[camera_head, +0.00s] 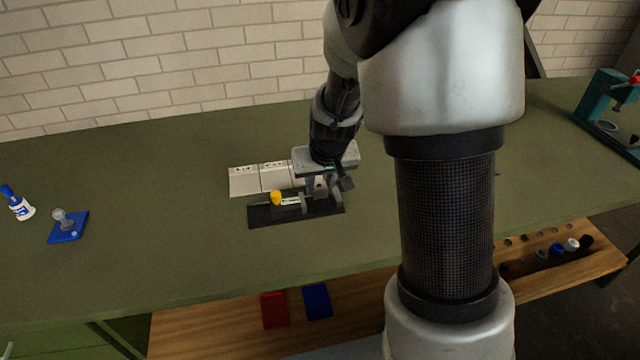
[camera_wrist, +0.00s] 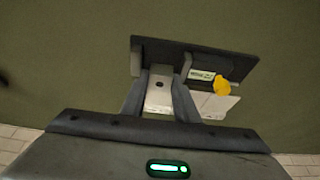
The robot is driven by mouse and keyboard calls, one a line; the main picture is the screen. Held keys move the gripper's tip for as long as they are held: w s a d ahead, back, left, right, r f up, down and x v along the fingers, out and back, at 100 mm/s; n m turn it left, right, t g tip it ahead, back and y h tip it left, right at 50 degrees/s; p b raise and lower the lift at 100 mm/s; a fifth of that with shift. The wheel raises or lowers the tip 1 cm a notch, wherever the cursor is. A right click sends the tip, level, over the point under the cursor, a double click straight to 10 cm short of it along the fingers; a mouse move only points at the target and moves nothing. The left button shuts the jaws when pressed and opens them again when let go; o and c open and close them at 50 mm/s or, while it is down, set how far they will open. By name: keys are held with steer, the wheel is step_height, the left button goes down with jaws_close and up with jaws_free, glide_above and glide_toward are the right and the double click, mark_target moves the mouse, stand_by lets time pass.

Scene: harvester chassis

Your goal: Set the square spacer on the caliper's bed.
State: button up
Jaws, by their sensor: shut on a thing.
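My gripper (camera_head: 322,187) is over the right part of the caliper, low and close to it. In the wrist view, my gripper (camera_wrist: 158,95) is shut on a pale grey piece with a small dark hole, the square spacer (camera_wrist: 158,88), held between the two fingers. The caliper (camera_head: 262,216) has a long black base, upright grey jaws, a yellow knob (camera_head: 276,197) and a small display (camera_wrist: 202,75). The caliper's black base (camera_wrist: 215,54) also shows beyond the fingertips in the wrist view. I cannot tell whether the spacer touches the bed.
Pale labelled trays (camera_head: 244,182) stand in a row behind the caliper. A blue plate with a knob (camera_head: 68,228) and a white and blue bottle (camera_head: 20,206) are at the left. A teal press (camera_head: 602,100) is at the far right. The green bench is clear around the caliper's left.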

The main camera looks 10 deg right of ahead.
mark_target(321, 190)
steer(key=shift+f, duration=0.1)
steer(key=shift+f+b, duration=0.8)
steer(key=shift+f+b, duration=0.2)
steer(key=shift+b, duration=0.15)
stand_by(1.0)
steer(key=shift+f+b, duration=0.55)
steer(key=shift+f, duration=0.05)
steer(key=o, duration=1.2)
steer(key=shift+c, duration=0.2)
steer(key=shift+r, duration=0.5)
steer(key=p+v, duration=0.3)
steer(key=v, duration=1.3)
steer(key=shift+s+r, duration=0.2)
steer(key=shift+r, duration=0.05)
